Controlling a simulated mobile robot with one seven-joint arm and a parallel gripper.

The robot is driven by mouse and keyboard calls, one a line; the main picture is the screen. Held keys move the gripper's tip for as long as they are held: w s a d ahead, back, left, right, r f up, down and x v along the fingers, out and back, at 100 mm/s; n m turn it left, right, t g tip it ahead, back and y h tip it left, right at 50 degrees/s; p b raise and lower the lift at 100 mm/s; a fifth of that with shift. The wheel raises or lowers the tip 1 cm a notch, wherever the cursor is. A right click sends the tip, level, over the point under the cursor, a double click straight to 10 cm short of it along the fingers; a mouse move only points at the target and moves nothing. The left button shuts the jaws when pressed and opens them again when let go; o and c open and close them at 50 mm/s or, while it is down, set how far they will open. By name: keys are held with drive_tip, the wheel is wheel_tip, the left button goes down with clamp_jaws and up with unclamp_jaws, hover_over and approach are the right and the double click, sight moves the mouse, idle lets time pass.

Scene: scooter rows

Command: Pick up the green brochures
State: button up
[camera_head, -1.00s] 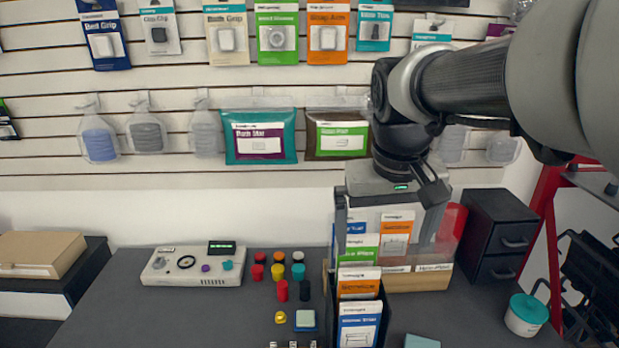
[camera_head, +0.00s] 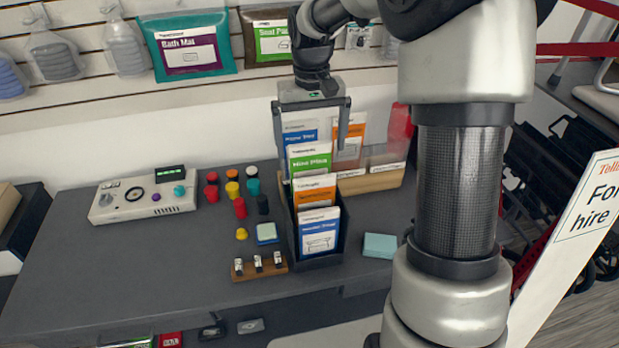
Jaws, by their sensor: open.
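The green brochures (camera_head: 310,161) stand in a dark stepped holder (camera_head: 323,262) on the grey counter. They sit behind the orange brochures (camera_head: 315,192) and the front blue brochures (camera_head: 320,230), and in front of another blue set (camera_head: 300,134). Only their upper part shows. My gripper (camera_head: 311,140) points down from above the rear of the holder. Its two fingers are wide apart, one to each side of the rear brochures in the picture. It is open and holds nothing that I can see. I cannot tell whether the fingers touch any brochures.
A wooden rack (camera_head: 370,180) with more brochures stands behind right, by a red panel (camera_head: 400,122). A control box (camera_head: 143,196) and several coloured knobs lie left. A teal block (camera_head: 380,245) lies right of the holder. The counter's left front is clear. A white sign (camera_head: 580,225) stands right.

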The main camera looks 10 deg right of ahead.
sight(310, 170)
wheel_tip(310, 170, down, 9)
drive_tip(key=shift+a+r+b, duration=0.15)
drive_tip(key=shift+r+b, duration=0.05)
drive_tip(key=shift+b, duration=0.15)
drive_tip(key=c, duration=1.2)
